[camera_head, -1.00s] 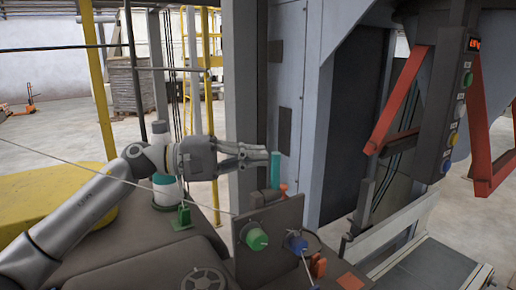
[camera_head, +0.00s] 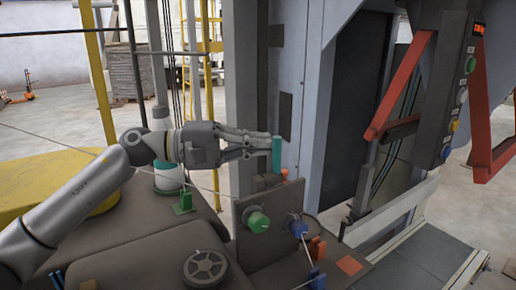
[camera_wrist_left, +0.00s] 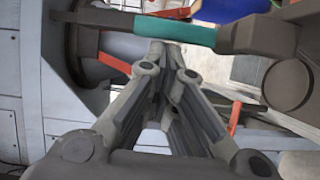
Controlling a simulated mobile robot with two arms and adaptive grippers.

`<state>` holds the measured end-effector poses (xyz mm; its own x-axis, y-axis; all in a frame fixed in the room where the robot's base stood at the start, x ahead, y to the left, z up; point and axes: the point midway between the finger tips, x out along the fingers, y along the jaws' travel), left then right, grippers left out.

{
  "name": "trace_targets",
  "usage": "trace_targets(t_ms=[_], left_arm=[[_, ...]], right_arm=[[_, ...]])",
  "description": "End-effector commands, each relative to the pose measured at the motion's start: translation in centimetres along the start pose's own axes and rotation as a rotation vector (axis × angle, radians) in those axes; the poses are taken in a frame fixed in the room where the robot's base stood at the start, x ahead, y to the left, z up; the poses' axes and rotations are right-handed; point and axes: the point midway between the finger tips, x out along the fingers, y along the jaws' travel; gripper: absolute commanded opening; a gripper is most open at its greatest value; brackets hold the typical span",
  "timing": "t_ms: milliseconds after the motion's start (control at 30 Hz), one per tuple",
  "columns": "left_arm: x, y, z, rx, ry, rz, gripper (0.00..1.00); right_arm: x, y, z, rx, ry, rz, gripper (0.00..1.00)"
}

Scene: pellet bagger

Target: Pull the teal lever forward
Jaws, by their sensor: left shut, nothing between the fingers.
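The teal lever (camera_head: 276,153) stands upright behind the brown panel in the head view. In the left wrist view the lever (camera_wrist_left: 165,31) lies across the top of the picture, with its grey base at the right. My left gripper (camera_head: 262,145) comes in from the left with its fingers at the height of the lever's upper half. Its fingers are shut and empty. In the left wrist view the gripper's tips (camera_wrist_left: 171,45) come together just below the lever in the picture. Whether they touch it I cannot tell. My right gripper is not in view.
The brown panel (camera_head: 275,205) carries a green knob (camera_head: 258,222) and a blue knob (camera_head: 298,229). A grey cabinet (camera_head: 308,100) stands behind the lever. A control box (camera_head: 452,95) with several buttons and orange bars is at the right. A handwheel (camera_head: 205,268) sits in front.

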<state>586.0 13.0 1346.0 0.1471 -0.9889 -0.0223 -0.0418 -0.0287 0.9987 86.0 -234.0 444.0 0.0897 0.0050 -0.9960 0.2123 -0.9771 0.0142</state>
Motion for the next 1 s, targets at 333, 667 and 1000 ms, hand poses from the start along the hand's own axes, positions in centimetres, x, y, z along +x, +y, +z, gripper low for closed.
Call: trace_targets(t_ms=[333, 667, 1000], left_arm=[[0.1, 0.1, 0.3, 0.049, 0.001, -0.022, 0.00], [0.4, 0.3, 0.9, 0.144, -0.001, -0.064, 0.00], [1.2, 1.1, 2.5, 0.398, -0.001, -0.184, 0.00]], right_arm=[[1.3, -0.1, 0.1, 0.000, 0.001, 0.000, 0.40], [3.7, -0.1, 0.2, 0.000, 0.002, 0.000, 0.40], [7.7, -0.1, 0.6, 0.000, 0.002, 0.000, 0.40]])
